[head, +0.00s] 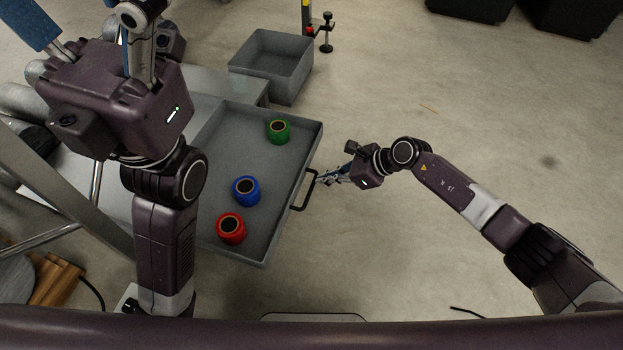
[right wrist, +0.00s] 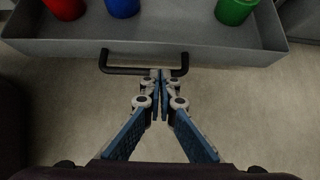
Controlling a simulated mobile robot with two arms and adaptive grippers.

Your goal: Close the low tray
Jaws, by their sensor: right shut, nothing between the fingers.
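The low tray (head: 213,160) is a shallow grey drawer, pulled out to the right from under a grey top. A black bar handle (head: 306,190) is on its front wall, and the handle also shows in the right wrist view (right wrist: 118,71). My right gripper (head: 324,179) is shut and empty, its tips at the handle, overlapping the middle of the bar in the right wrist view (right wrist: 160,76). Contact cannot be told. My left gripper (head: 90,22) is up at the top left, its fingers spread wide and cut by the frame edge.
A slanted grey beam (head: 62,188) is at left.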

